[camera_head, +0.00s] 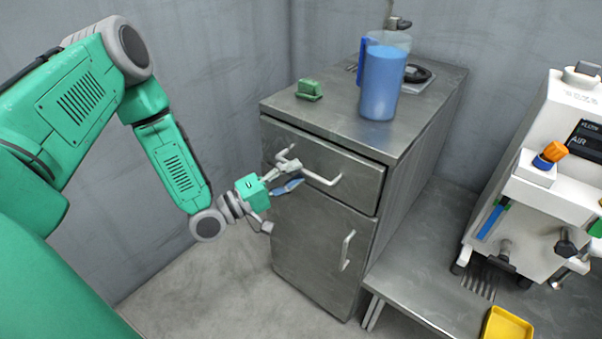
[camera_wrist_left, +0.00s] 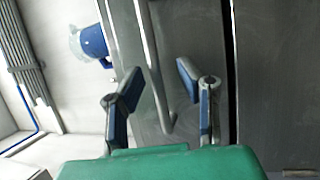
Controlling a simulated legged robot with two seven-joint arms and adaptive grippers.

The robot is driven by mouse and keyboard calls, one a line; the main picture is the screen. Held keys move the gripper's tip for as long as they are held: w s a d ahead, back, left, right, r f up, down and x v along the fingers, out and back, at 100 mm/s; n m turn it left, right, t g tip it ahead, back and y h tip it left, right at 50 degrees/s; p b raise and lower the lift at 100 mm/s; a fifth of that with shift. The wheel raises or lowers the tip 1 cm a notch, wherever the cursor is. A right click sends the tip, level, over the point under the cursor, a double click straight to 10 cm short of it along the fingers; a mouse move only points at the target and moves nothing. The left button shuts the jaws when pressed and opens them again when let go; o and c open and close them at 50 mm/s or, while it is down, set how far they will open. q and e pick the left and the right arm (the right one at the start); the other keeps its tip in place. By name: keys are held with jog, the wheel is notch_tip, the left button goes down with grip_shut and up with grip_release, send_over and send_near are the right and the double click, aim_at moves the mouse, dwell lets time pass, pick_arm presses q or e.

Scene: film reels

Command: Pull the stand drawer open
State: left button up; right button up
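The stand (camera_head: 310,235) is a grey metal cabinet with the drawer (camera_head: 355,178) at the top and a door below. The drawer front looks shut or nearly flush. Its pale bar handle (camera_head: 322,179) is partly covered by my left gripper (camera_head: 287,172). In the left wrist view the handle (camera_wrist_left: 152,60) runs between the two blue-padded fingers of the left gripper (camera_wrist_left: 158,90). The fingers are spread, with space on both sides of the bar. My right gripper is in neither view.
A blue-filled pitcher (camera_head: 381,84) and a green object (camera_head: 309,90) stand on the cabinet top. A door handle (camera_head: 346,250) sticks out below the drawer. A low metal bench (camera_head: 420,262) with a white machine (camera_head: 530,190) and yellow tray (camera_head: 507,326) is at right. Floor before the cabinet is clear.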

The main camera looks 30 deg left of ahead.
pick_arm(q)
jog(key=shift+w+d+r, duration=0.2)
jog(key=shift+w+d, duration=0.45)
jog(key=shift+w+d+r, duration=0.1)
jog(key=shift+d, duration=0.2)
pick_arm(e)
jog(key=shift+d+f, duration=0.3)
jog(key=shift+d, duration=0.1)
pick_arm(q)
jog(key=shift+a, duration=0.2)
grip_shut()
jog(key=shift+a, duration=0.1)
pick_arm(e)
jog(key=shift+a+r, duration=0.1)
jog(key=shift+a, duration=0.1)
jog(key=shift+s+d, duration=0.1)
